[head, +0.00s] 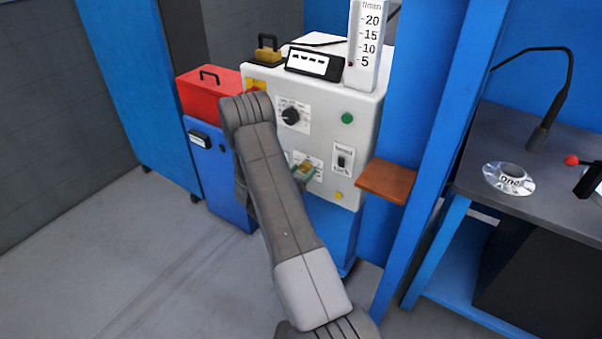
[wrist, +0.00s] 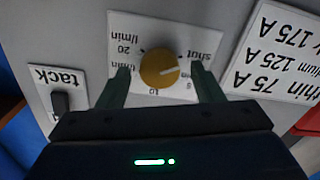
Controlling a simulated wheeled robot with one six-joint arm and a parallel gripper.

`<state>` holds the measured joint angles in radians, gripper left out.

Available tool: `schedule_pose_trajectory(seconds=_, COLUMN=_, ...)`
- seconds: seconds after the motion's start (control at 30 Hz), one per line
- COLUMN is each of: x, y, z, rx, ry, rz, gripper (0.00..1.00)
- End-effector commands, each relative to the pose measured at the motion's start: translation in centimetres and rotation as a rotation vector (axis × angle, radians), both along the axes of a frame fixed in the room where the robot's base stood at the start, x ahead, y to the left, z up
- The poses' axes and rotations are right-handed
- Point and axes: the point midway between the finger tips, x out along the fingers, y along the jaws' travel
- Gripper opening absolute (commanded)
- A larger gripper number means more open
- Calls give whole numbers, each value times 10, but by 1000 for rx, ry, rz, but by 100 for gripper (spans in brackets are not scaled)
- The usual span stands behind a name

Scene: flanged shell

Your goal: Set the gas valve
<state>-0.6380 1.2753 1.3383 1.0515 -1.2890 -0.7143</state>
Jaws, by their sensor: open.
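The gas valve is a round yellow knob (wrist: 156,70) on a white scale plate (wrist: 165,28) marked shut, 5, 10 and 20 l/min, upside down in the wrist view. Its pale pointer line points right, roughly between shut and 5. My gripper (wrist: 160,67) is open, with one green finger on each side of the knob and visible gaps; contact is not apparent. In the head view my arm reaches the welder's front panel (head: 327,98), and the gripper partly hides the knob there. A flow gauge (head: 367,45) marked 5 to 20 stands above; a dark spot shows near its bottom.
A black dial (head: 291,115), a green button (head: 347,118) and a black tack switch (head: 342,160) share the panel. A brown shelf (head: 386,181) juts out at right beside a blue post. A red box (head: 209,92) stands left.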

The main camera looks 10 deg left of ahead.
Motion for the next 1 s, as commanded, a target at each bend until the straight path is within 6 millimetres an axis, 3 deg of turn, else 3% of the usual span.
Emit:
schedule_pose_trajectory(seconds=0.03, x=0, y=0, z=0, rx=0, ry=0, rz=0, gripper=56)
schedule_pose_trajectory(seconds=0.23, x=0, y=0, z=0, rx=0, ry=0, rz=0, gripper=17)
schedule_pose_trajectory(seconds=0.27, x=0, y=0, z=0, rx=0, ry=0, rz=0, gripper=16)
schedule_pose_trajectory(seconds=0.63, x=0, y=0, z=-4, rx=59, ry=-22, rz=0, gripper=16)
schedule_pose_trajectory(seconds=1.0, x=0, y=0, z=-7, rx=326, ry=-121, rz=1, gripper=16)
